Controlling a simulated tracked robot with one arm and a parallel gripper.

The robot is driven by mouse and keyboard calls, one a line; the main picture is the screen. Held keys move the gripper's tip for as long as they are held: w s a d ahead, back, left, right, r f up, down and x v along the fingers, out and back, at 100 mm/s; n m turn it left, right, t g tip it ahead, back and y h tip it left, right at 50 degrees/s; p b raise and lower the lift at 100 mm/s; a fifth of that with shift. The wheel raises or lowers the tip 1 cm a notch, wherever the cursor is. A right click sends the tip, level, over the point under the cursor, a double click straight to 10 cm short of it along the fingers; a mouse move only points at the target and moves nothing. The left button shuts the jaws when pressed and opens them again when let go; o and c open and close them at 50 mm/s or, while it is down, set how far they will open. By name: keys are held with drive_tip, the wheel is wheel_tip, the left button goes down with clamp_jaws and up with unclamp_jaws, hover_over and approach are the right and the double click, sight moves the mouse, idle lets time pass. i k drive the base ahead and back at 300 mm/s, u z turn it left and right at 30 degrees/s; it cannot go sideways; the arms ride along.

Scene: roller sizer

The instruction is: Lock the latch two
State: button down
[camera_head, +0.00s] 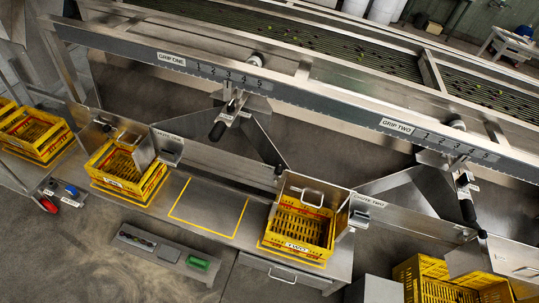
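I cannot pick out with certainty which part is latch two. A label "GRIP TWO" (397,127) is on the long rail at right, beside a numbered scale (455,147). Below it a metal lever bracket with a black handle (468,210) hangs down. A plate that seems to read "CHUTE TWO" (367,200) is on the chute edge, with a small metal bracket (359,218) just below its left end. Left of that stands a metal gate with a handle (313,196), above the yellow crate marked "TWO" (297,247). My gripper is not in view.
"GRIP ONE" (171,58) has a similar black handle (217,131) at left. Yellow crates stand at left (125,165), far left (34,132) and lower right (445,285). A yellow-outlined bench area (209,207) is empty. A green object (199,263) lies in front.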

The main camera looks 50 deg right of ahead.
sight(278, 171)
drive_tip(key=k, duration=0.95)
drive_tip(key=z, duration=0.55)
drive_tip(key=k, duration=0.4)
drive_tip(key=i, duration=2.3)
drive_tip(key=z, duration=0.65)
